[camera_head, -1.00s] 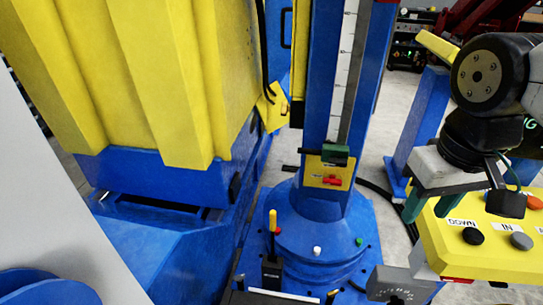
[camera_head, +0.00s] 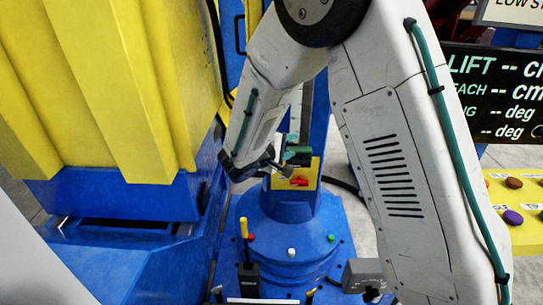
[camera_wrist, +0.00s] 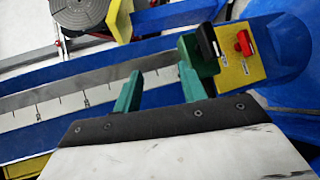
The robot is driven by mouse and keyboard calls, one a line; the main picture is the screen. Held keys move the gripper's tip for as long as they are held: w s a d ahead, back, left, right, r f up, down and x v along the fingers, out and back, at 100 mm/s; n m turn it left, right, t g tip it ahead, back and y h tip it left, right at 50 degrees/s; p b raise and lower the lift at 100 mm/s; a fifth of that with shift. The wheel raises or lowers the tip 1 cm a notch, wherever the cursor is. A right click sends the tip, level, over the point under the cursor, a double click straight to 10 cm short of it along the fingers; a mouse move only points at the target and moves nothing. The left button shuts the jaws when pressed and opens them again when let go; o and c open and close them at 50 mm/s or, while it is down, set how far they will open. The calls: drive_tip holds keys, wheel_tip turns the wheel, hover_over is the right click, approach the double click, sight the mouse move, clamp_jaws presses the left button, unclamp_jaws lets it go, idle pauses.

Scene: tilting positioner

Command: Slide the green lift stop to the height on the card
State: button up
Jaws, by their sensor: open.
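The green lift stop (camera_wrist: 196,62) with its black handle (camera_wrist: 208,42) sits low on the blue column, at the end of the ruled scale strip (camera_wrist: 60,100). In the head view the stop (camera_head: 299,157) shows just above a yellow plate (camera_head: 311,172) with a red lever (camera_head: 299,181). My gripper (camera_wrist: 160,73) is open with its two green fingers apart. In the wrist view the right finger overlaps the edge of the stop; I cannot tell whether they touch. The space between the fingers shows only the strip. No card with a height is readable.
A dark display (camera_head: 500,95) at right reads LIFT with dashes. A yellow button panel (camera_head: 515,240) stands below it. A large yellow and blue machine body (camera_head: 90,90) stands left. The blue round base (camera_head: 290,235) carries small coloured knobs and an upright yellow-tipped lever (camera_head: 244,240).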

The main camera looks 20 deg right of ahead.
drive_tip(key=w+a+f+n+t+y, duration=0.25)
drive_tip(key=w+a+f+t, duration=0.2)
drive_tip(key=a+f, duration=0.3)
drive_tip(key=shift+n+g, duration=0.25)
drive_tip(key=shift+n, duration=0.3)
drive_tip(key=x, duration=0.5)
drive_tip(key=f+x, duration=0.1)
drive_tip(key=x, duration=0.2)
drive_tip(key=shift+w, duration=0.15)
drive_tip(key=shift+r, duration=0.1)
clamp_jaws()
